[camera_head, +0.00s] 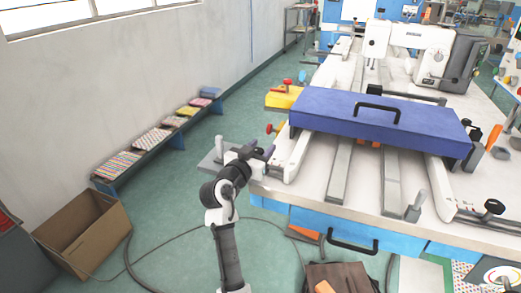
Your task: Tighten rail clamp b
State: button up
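No label shows which part is rail clamp b. Clamp-like parts in view are a black knob (493,207) at the table's right front, a grey upright handle (415,207) near the front edge, and a red-topped knob (270,128) at the left side. My gripper (262,150) is at the table's left front corner, beside the end of the left white rail (292,158). Its dark fingers are small in the view, and I cannot tell whether they are apart or whether they touch anything.
A blue cover with a black handle (375,112) lies across the rails on the white table (315,185). A sewing machine (430,58) stands behind it. A cardboard box (85,235) and a low bench (172,142) are at left. Open green floor (165,195) lies between.

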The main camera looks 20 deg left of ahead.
jog(key=shift+o, duration=1.3)
jog(key=shift+s, duration=0.1)
jog(key=s+a+b, duration=0.2)
jog(key=s+b, duration=0.1)
jog(key=s, duration=1)
jog(key=shift+s, duration=0.25)
